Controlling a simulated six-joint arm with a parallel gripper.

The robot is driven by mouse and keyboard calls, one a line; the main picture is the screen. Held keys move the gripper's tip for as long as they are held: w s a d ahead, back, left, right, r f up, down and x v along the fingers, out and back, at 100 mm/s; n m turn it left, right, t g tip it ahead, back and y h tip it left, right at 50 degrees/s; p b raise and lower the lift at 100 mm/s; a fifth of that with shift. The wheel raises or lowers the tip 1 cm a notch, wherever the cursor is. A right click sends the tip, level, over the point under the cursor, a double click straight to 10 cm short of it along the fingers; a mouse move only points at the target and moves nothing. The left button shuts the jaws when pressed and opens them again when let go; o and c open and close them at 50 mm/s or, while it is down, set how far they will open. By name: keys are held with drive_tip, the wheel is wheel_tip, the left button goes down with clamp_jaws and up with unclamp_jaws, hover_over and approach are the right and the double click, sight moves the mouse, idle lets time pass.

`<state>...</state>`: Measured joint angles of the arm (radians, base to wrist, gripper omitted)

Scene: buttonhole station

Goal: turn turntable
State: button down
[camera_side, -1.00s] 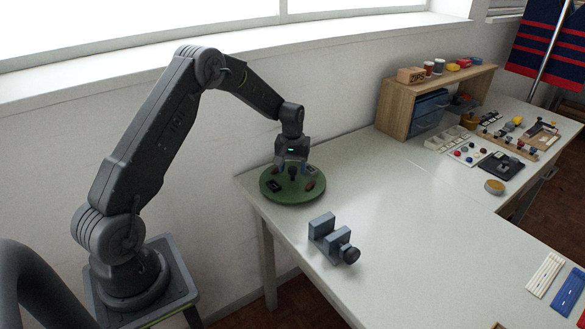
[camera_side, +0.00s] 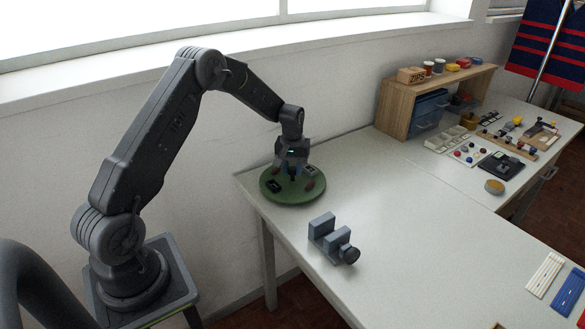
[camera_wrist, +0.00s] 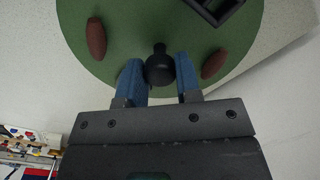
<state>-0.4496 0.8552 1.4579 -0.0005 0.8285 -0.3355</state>
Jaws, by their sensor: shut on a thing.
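A black knob (camera_wrist: 159,66) stands up from the disc. My gripper (camera_side: 293,172) points down over the disc, and its blue fingers (camera_wrist: 160,72) are shut on the knob, one on each side. Two reddish-brown oval pieces (camera_wrist: 96,38) and dark box-like pieces (camera_side: 274,186) sit on the disc around the knob. The knob's lower part is hidden in the side view.
A grey vise-like block (camera_side: 333,240) with a round dark knob stands on the table right of the disc. A wooden shelf (camera_side: 392,107) and small trays with parts (camera_side: 468,153) are at the back right. The table's middle is clear.

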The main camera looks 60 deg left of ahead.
drive_tip(key=shift+m, duration=9)
drive_tip(key=c, duration=0.8)
unclamp_jaws()
drive_tip(key=shift+r, duration=0.1)
